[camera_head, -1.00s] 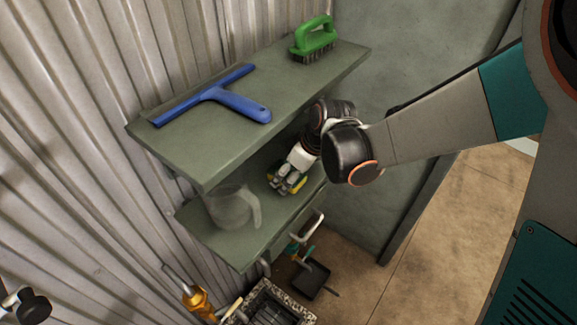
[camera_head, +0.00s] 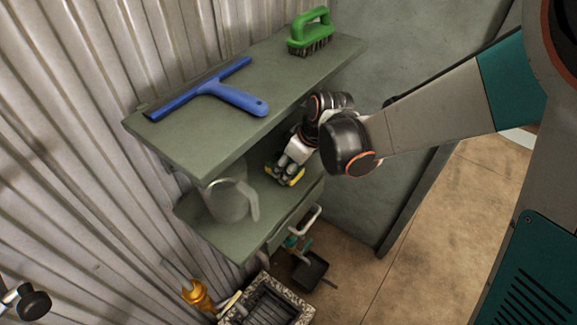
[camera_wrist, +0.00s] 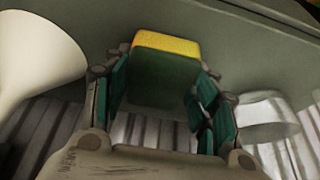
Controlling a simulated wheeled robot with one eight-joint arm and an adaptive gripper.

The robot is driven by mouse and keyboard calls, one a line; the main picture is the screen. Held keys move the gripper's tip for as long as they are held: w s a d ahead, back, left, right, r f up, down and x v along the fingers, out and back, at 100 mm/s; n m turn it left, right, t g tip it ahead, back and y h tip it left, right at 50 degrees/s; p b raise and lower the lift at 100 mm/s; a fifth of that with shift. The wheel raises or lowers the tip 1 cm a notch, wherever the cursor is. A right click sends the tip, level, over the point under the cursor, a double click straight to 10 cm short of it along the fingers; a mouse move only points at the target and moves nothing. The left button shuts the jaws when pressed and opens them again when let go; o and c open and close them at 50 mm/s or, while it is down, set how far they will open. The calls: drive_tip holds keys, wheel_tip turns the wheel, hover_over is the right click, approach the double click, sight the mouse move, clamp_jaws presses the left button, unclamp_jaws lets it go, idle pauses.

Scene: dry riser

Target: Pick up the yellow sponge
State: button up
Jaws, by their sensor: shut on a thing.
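The yellow sponge (camera_head: 292,177) is at my gripper (camera_head: 287,170) over the lower shelf in the head view, mostly covered by the fingers. In the wrist view the sponge (camera_wrist: 166,44) shows a yellow layer and a dark green layer. It sits between the two teal-padded fingers of my gripper (camera_wrist: 163,88). My gripper is shut on it. I cannot tell whether the sponge still touches the lower shelf.
The upper shelf (camera_head: 180,153) hangs close above my wrist and carries a blue squeegee (camera_head: 230,94) and a green brush (camera_head: 310,35). A grey pitcher (camera_head: 228,199) stands left of my gripper on the lower shelf (camera_head: 240,240). A corrugated wall (camera_head: 60,130) is behind.

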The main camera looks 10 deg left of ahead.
drive_tip(key=shift+r, duration=0.55)
drive_tip(key=s+d+p, duration=0.1)
drive_tip(key=s+d, duration=0.3)
drive_tip(key=d, duration=0.3)
drive_tip(key=s+d+p, duration=0.1)
drive_tip(key=s+d, duration=0.4)
drive_tip(key=d, duration=0.3)
drive_tip(key=shift+s+d, duration=0.25)
drive_tip(key=shift+c, duration=1.3)
drive_tip(key=shift+w+f, duration=0.1)
